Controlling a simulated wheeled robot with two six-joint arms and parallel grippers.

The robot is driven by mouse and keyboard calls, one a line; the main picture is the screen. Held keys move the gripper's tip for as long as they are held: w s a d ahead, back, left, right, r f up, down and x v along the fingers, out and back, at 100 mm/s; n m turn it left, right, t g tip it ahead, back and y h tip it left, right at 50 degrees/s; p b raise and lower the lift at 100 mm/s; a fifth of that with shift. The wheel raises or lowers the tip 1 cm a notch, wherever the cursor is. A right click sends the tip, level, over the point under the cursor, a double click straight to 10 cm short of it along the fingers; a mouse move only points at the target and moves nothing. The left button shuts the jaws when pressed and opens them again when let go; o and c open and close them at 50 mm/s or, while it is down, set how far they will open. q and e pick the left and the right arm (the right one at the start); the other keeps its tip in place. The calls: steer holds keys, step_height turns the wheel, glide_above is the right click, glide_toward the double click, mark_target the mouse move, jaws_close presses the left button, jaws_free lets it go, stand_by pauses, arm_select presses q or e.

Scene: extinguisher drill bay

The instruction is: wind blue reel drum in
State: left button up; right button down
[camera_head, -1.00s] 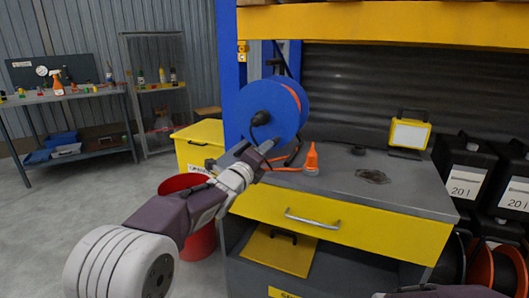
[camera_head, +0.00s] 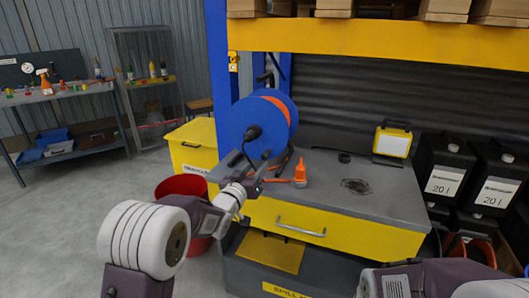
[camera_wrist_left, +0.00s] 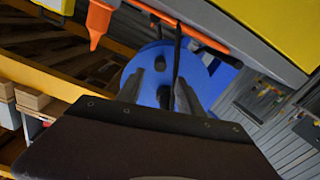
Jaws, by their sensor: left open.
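The blue reel drum (camera_head: 240,116) stands upright at the left end of the grey bench, with orange cable wound behind its blue face. A black knob (camera_head: 252,133) sticks out from that face. My left gripper (camera_head: 250,166) is open just in front of the drum's lower part, a little below the knob. In the left wrist view the blue drum (camera_wrist_left: 203,78) lies beyond my two spread fingers (camera_wrist_left: 158,92). Dark knob-like parts show between them there; I cannot tell whether a finger touches anything. My right arm shows at the lower right, but its gripper is outside the picture.
The grey bench (camera_head: 330,180) holds an orange bottle (camera_head: 300,174), a black ring, a dark coil and a yellow work lamp (camera_head: 392,142). A yellow bin (camera_head: 192,150) and red bucket (camera_head: 170,187) stand left. Black canisters (camera_head: 447,170) stand right. A yellow beam (camera_head: 380,40) spans above.

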mark_target(264, 158)
arm_select(q)
steer(key=b+x, duration=0.1)
steer(key=x, duration=0.7)
steer(key=shift+w+d, duration=0.1)
steer(key=shift+w, duration=0.1)
steer(key=shift+c, duration=0.3)
jaws_close()
stand_by(0.8)
